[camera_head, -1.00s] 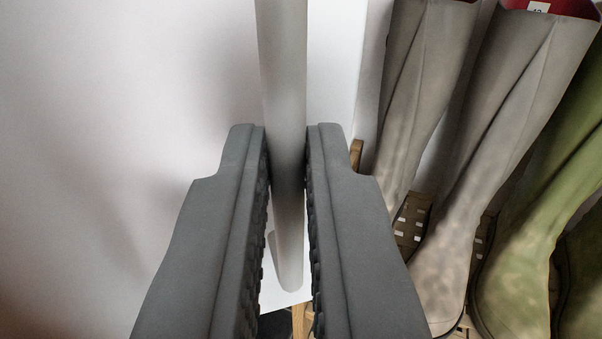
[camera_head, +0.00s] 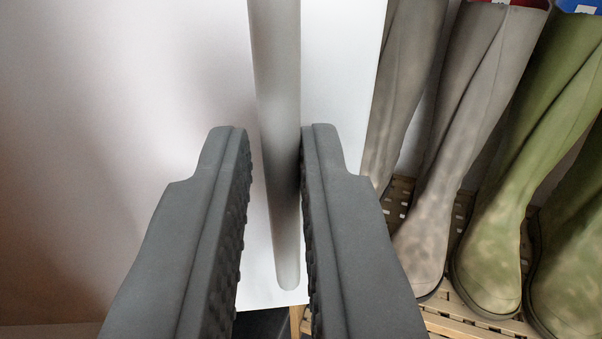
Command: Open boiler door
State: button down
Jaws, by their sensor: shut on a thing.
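The white boiler door (camera_head: 340,60) fills the upper middle, its right edge beside the boots and its lower edge just below the handle. The handle is a long grey upright bar (camera_head: 275,80), running from the top of the view down to a rounded lower end. My gripper (camera_head: 268,150) is around the bar's lower part, one finger on each side. The right finger lies against the bar. A strip of white shows between the bar and the left finger. The bar's fixings to the door are hidden.
Grey-brown wellies (camera_head: 470,130) and green wellies (camera_head: 530,170) stand close on the right on a slatted wooden rack (camera_head: 460,317). A plain pale surface (camera_head: 90,130) fills the left. A dark gap shows below the door.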

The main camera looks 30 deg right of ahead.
jog(key=c, duration=1.5)
grip_release()
jog(key=shift+w+a+r+y, duration=0.1)
jog(key=shift+w+a+y, duration=0.05)
jog(key=shift+a, duration=0.25)
jog(key=shift+w+a+y, duration=0.1)
jog(key=shift+a+y, duration=0.05)
jog(key=shift+a, duration=0.2)
jog(key=shift+s+d, duration=0.15)
jog(key=shift+d, duration=0.2)
notch_tip(320, 180, up, 10)
jog(key=shift+f, duration=0.1)
